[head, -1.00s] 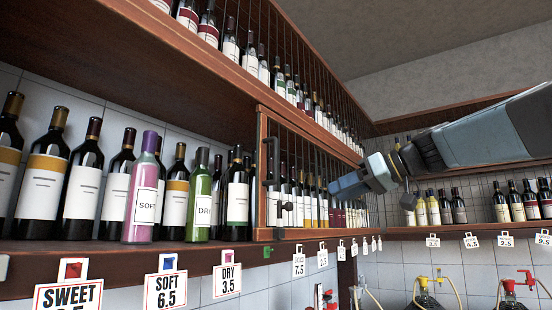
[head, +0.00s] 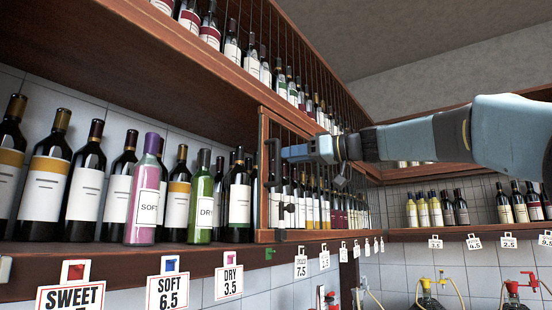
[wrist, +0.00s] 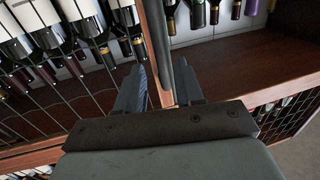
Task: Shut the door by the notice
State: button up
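A wood-framed wire-grille door (head: 262,190) stands at the front of the middle shelf, covering the bottles to its right. The shelf left of it is uncovered. A dark vertical bar handle (head: 270,165) is on its left upright. My gripper (head: 285,153) is at the handle's upper part. In the wrist view my gripper (wrist: 160,88) has its fingers apart, with the dark handle bar (wrist: 178,60) between them, nearer the right finger; contact is unclear. Price cards hang below the shelf: SWEET (head: 70,297), SOFT 6.5 (head: 167,292), DRY 3.5 (head: 229,281). Which one is the notice is unclear.
A pink SOFT bottle (head: 143,205) and a green DRY bottle (head: 201,210) stand forward on the open shelf, among dark wine bottles (head: 84,190). An upper shelf (head: 200,70) runs overhead. Demijohns (head: 425,299) stand at the lower right.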

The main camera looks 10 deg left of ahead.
aim_at(278, 181)
jog(key=shift+w+a, duration=0.25)
jog(key=shift+a, duration=1)
jog(key=shift+w+a, duration=0.2)
jog(key=shift+a, duration=1)
grip_shut()
